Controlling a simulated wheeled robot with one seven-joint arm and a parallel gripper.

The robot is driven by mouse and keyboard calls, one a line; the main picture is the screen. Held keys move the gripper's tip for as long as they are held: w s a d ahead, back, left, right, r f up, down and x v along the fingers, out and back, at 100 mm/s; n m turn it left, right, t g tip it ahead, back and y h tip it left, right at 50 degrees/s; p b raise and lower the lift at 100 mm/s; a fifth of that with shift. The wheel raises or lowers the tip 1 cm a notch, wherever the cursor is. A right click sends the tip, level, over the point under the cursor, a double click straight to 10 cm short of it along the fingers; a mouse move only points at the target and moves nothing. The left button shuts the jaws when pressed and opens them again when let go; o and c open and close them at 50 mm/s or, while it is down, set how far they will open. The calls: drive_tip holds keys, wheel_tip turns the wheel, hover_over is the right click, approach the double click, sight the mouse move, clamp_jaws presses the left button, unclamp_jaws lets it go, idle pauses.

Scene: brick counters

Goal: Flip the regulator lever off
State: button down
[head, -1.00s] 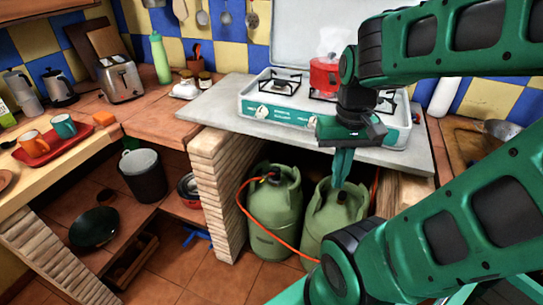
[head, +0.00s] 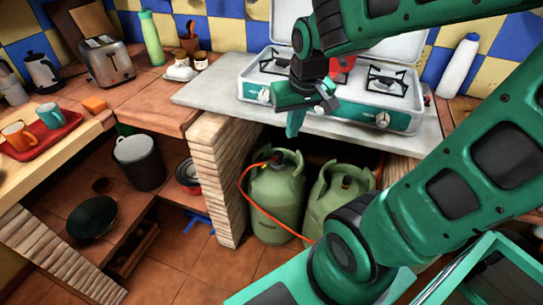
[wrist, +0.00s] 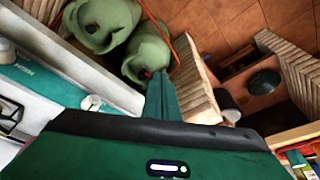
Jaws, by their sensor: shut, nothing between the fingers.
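Two green gas bottles stand under the counter. The left bottle (head: 276,202) has an orange hose (head: 246,205) running to the regulator (head: 276,161) on its top. The regulator is small here, and I cannot tell its lever's position. In the wrist view that bottle (wrist: 140,48) is just beyond my fingers, its regulator (wrist: 147,73) beside them. The right bottle (head: 330,205) has a dark reddish top fitting. My gripper (head: 294,126) is shut and empty, pointing down at the counter's front edge, above the left bottle and apart from it. It also shows in the wrist view (wrist: 163,88).
The grey counter slab (head: 222,98) overhangs the bottles and carries a camping stove (head: 350,108) with a red pot mostly behind my arm. A brick pillar (head: 222,175) stands left of the bottles. A dark bucket (head: 140,165) is farther left.

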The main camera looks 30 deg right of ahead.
drive_tip(key=w+a+f, duration=0.2)
drive_tip(key=w+a, duration=0.1)
drive_tip(key=w, duration=0.2)
drive_tip(key=m+t+h, duration=0.2)
drive_tip(key=m+h, duration=0.4)
drive_tip(key=m, duration=0.2)
approach(275, 159)
drive_tip(key=r, duration=0.3)
drive_tip(key=shift+s+a+r, duration=0.15)
drive_tip(key=shift+s+a, duration=0.05)
drive_tip(key=shift+a, duration=0.2)
drive_tip(key=x, duration=1)
drive_tip(key=shift+a, duration=0.1)
drive_tip(key=shift+a, duration=0.2)
